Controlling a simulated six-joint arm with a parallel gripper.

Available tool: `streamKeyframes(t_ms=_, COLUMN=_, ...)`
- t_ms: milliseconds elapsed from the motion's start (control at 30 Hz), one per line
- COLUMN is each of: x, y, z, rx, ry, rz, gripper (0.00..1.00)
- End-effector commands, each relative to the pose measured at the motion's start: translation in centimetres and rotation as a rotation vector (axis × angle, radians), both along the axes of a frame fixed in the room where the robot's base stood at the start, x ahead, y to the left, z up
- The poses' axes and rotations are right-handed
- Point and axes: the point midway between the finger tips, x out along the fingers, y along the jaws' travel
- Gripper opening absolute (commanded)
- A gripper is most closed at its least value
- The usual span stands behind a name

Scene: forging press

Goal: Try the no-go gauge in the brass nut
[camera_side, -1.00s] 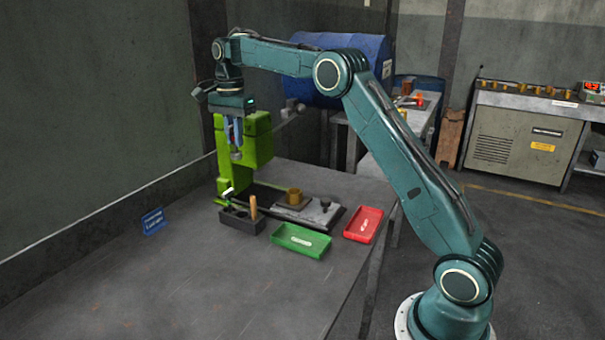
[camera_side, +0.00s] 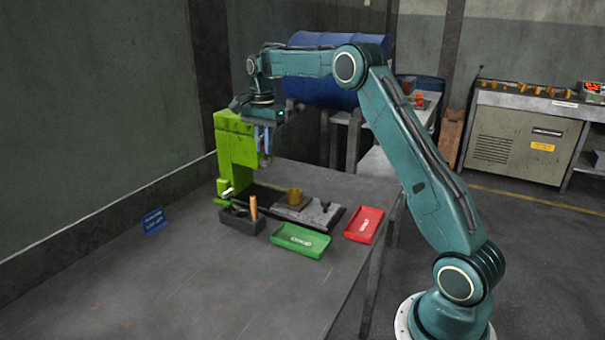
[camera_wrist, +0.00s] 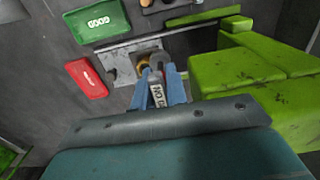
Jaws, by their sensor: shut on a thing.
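The brass nut (camera_side: 294,194) sits on a plate on the grey fixture (camera_side: 322,215) on the bench. In the wrist view the nut (camera_wrist: 143,63) shows just beyond my fingertips, partly hidden by them. My gripper (camera_side: 264,148) points down, well above the bench and to the left of the nut in the side view. It is shut on the no-go gauge (camera_wrist: 157,94), whose label begins with "NO". The gauge's lower end (camera_side: 264,163) hangs below the fingers in the side view, apart from the nut.
The green press (camera_side: 233,150) stands close behind and left of my gripper. A black holder (camera_side: 240,224) with a wooden handle stands at its foot. The green tray (camera_side: 300,242) and red tray (camera_side: 363,224) lie nearer the front. The bench's left front is clear.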

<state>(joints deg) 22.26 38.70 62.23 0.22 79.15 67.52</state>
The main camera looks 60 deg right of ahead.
Motion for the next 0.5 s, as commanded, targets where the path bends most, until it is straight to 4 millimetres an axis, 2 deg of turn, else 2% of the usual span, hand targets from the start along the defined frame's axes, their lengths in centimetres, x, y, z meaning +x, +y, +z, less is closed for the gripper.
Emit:
streamKeyframes(t_ms=33, x=-0.9, y=-1.3, z=-0.6, rx=0.001, ry=0.001, rz=-0.006, gripper=0.00)
streamKeyframes(t_ms=200, x=-3.3, y=-4.5, z=-2.7, rx=0.000, ry=0.001, rz=-0.004, gripper=0.00)
streamKeyframes(t_ms=333, x=-4.6, y=-5.9, z=-3.6, rx=-0.001, ry=0.001, rz=-0.002, gripper=0.00)
streamKeyframes(t_ms=500, x=-5.2, y=-6.6, z=-4.2, rx=-0.001, ry=-0.001, rz=0.001, gripper=0.00)
